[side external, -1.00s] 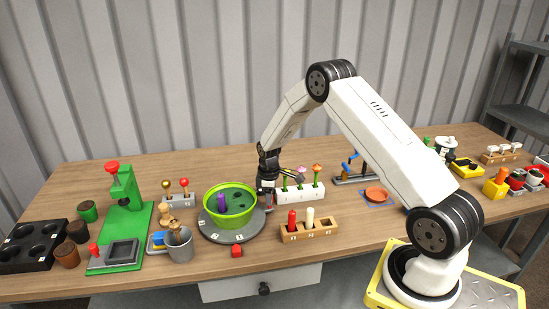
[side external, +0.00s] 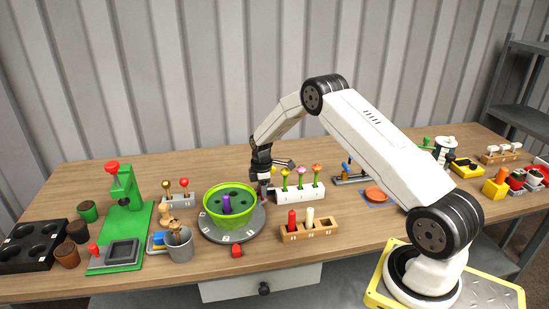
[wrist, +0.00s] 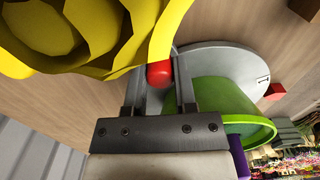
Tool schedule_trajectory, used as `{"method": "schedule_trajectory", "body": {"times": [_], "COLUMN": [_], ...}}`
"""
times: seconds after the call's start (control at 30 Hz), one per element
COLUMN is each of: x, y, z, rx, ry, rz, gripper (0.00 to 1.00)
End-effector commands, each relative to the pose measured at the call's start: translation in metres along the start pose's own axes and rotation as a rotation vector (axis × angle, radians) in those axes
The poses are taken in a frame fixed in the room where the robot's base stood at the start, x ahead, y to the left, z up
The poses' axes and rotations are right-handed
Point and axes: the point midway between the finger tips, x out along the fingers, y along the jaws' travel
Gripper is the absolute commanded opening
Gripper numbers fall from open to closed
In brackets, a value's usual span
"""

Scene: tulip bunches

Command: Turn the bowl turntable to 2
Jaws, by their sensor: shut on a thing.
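The bowl turntable is a grey disc (side external: 243,231) with pale number tiles along its front edge, too small to read in the side view. It carries a green bowl (side external: 229,218) with a purple peg (side external: 226,204) in it. A red block (side external: 237,251) sits on the table at the disc's front edge. In the wrist view, a tile that looks like 1 (wrist: 262,80) lies near the red block (wrist: 275,91). My gripper (side external: 262,194) is at the disc's right-back edge. In the wrist view it is shut on a red knob (wrist: 160,73).
A white rack of tulips (side external: 299,192) stands close right of my gripper. A yellow bloom (wrist: 75,35) fills the wrist view's upper left. A wooden peg holder (side external: 309,231) stands front right. A grey cup (side external: 179,246) with wooden tools stands left of the disc.

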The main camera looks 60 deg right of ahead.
Motion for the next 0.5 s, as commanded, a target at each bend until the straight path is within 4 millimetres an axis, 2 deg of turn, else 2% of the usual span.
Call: {"method": "schedule_trajectory", "body": {"times": [0.43, 0.47, 0.5], "x": [0.0002, 0.0002, 0.0002], "y": [0.0013, 0.0013, 0.0012], "z": [0.001, 0.0009, 0.0009], "rx": [-0.007, -0.006, -0.006], "ry": [-0.001, -0.001, -0.001], "rz": [0.001, 0.001, 0.001], "gripper": [0.0, 0.44, 0.57]}}
